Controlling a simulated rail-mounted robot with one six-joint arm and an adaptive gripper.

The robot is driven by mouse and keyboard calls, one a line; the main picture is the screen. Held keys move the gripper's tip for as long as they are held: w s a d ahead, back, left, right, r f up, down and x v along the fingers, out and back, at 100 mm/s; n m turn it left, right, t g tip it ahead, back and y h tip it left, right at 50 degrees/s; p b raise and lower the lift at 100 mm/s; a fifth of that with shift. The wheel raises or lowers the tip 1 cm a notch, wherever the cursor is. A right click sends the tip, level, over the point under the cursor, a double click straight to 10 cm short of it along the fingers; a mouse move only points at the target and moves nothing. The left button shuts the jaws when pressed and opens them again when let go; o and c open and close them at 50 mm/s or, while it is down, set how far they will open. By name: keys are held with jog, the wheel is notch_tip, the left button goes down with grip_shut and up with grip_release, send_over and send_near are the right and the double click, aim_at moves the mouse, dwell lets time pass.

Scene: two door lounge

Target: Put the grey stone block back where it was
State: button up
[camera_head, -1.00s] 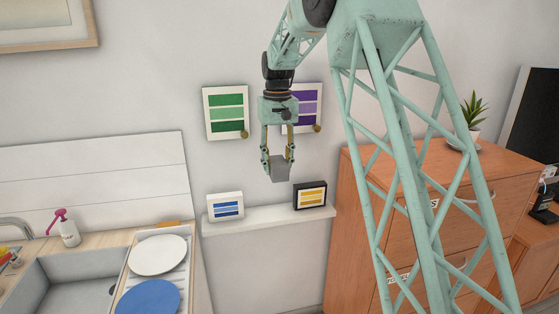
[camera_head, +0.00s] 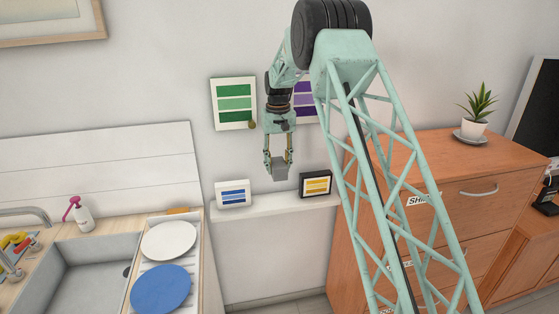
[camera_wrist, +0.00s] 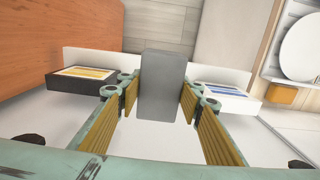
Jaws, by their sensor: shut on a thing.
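The grey stone block (camera_head: 281,173) hangs in my gripper (camera_head: 279,162), which is shut on it with one finger on each side. In the head view it appears just above the white wall ledge (camera_head: 270,208), between a white box with blue stripes (camera_head: 233,194) and a black box with yellow stripes (camera_head: 316,184). In the wrist view the block (camera_wrist: 163,85) stands out between the ribbed finger pads, with the ledge behind it. I cannot tell its exact height over the ledge.
A green-striped panel (camera_head: 234,103) and a purple-striped panel (camera_head: 305,100), partly hidden by my arm, are on the wall behind. A sink (camera_head: 80,270) and plates (camera_head: 168,240) are at left. A wooden cabinet (camera_head: 460,165) stands at right. The ledge between the boxes looks clear.

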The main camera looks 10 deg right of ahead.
jog(key=w+f+p, duration=0.3)
jog(key=w+f, duration=0.2)
jog(key=f, duration=0.4)
jog(key=shift+w+f+p, duration=0.15)
jog(key=shift+w+p, duration=0.15)
jog(key=shift+f, duration=0.15)
dwell(0.3)
jog(key=shift+f+b, duration=0.95)
jog(key=shift+f, duration=2.2)
jog(key=shift+f+b, duration=0.3)
jog(key=shift+f, duration=0.35)
jog(key=o, duration=1.5)
jog(key=shift+s+f, duration=0.1)
jog(key=shift+r, duration=6.05)
